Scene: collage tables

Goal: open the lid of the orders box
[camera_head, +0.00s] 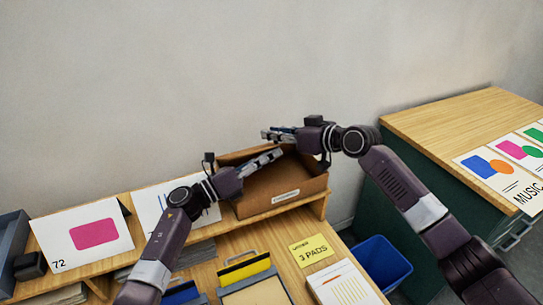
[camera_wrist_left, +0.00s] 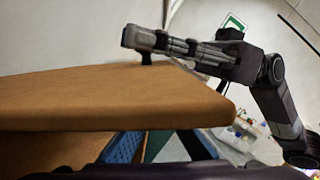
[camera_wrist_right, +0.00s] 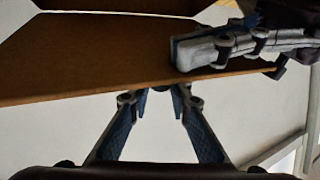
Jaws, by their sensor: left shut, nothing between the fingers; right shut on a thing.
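The orders box (camera_head: 290,184) is a brown carton with a white label on its front, on the wooden shelf. Its inside shows from above. A brown panel, seemingly its lid (camera_head: 231,158), stands raised at the back; it also shows in the right wrist view (camera_wrist_right: 90,82) and as a brown board in the left wrist view (camera_wrist_left: 90,95). My right gripper (camera_head: 268,134) is shut on the panel's edge, above the back of the box. My left gripper (camera_head: 279,153) is shut and empty over the box, near the raised panel.
A white card with a pink shape (camera_head: 94,233) stands left on the shelf. Below are a yellow-topped holder (camera_head: 245,270), a "3 PADS" card (camera_head: 311,250) and a paper stack (camera_head: 345,287). A blue bin (camera_head: 382,262) and a cabinet with a wooden top (camera_head: 430,128) are right.

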